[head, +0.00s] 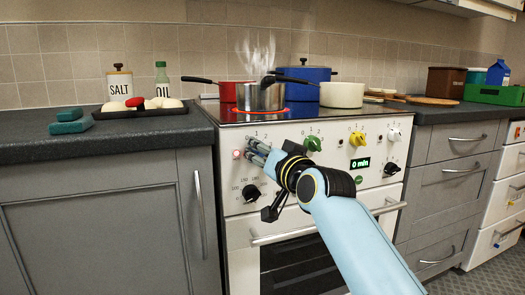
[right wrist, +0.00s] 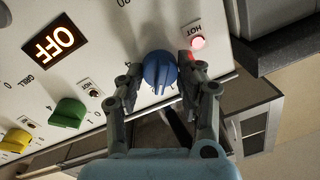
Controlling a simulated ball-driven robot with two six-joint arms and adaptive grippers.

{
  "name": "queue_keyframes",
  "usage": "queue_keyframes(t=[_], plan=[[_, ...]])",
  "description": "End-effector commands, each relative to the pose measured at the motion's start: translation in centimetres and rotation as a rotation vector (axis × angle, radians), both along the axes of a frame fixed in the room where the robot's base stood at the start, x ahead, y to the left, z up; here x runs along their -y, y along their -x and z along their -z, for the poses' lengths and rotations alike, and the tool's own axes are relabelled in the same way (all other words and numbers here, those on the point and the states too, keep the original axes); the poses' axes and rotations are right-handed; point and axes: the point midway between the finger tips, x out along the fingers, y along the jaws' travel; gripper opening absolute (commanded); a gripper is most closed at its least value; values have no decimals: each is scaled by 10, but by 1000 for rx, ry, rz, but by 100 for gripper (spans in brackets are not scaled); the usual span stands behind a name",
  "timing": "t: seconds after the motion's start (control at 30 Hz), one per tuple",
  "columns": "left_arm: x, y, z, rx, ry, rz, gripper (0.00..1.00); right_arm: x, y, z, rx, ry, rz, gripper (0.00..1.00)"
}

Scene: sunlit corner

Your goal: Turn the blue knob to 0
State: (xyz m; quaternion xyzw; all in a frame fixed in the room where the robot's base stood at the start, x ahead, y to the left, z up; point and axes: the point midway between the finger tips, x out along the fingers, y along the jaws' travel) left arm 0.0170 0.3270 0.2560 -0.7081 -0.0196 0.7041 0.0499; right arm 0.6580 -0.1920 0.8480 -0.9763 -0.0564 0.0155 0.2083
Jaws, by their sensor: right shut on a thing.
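The blue knob (right wrist: 158,67) shows in the right wrist view on the white stove panel, between the two fingers of my right gripper (right wrist: 160,76). The gripper is shut on it. The knob's ridge runs roughly up and down in that picture; I cannot read which number it points to. Numbers 0, 1 and 2 show above that spot. My left gripper is not in view.
A green knob (head: 313,144), a yellow knob (head: 358,139) and a white knob (head: 394,135) sit to the right on the panel. A lit red lamp (head: 237,154) is at left. A steaming pot (head: 262,97) stands above on a glowing hob. Black knobs (head: 251,193) sit lower.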

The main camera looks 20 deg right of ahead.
Motion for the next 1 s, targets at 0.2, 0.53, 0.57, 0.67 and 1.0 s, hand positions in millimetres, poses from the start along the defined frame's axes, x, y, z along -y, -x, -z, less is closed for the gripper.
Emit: queue_keyframes(t=[0.2, 0.53, 0.57, 0.67, 1.0], plan=[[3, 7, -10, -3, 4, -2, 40, 0, 0, -4, 6, 155, 0, 4], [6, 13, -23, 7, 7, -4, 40, -1, 0, -5, 17, 465, 0, 4], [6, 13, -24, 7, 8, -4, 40, -1, 0, -5, 18, 493, 0, 4], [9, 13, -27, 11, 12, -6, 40, -1, 0, -4, 21, 590, 0, 4], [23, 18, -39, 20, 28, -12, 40, -2, 0, -5, 32, 910, 0, 4]])
